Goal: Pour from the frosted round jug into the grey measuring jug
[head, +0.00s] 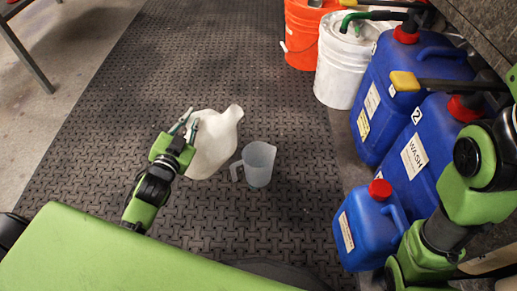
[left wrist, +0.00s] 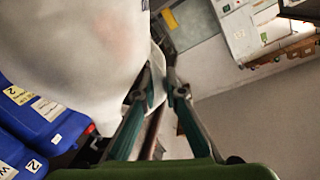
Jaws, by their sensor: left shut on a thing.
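The frosted round jug (head: 212,148) is whitish and translucent, and its mouth leans to the upper right in the head view. My left gripper (head: 188,124) is shut on the jug's handle side. In the left wrist view the jug (left wrist: 85,50) fills the upper left, and its handle (left wrist: 157,85) passes between the fingers (left wrist: 163,90). The grey measuring jug (head: 259,163) stands upright just right of and below the frosted jug, its handle to the left. Its contents cannot be made out.
Blue canisters with red caps (head: 372,225) line the right side. A white bucket (head: 342,70) and an orange bucket (head: 300,35) stand behind. The black textured mat (head: 150,80) is clear behind the jugs.

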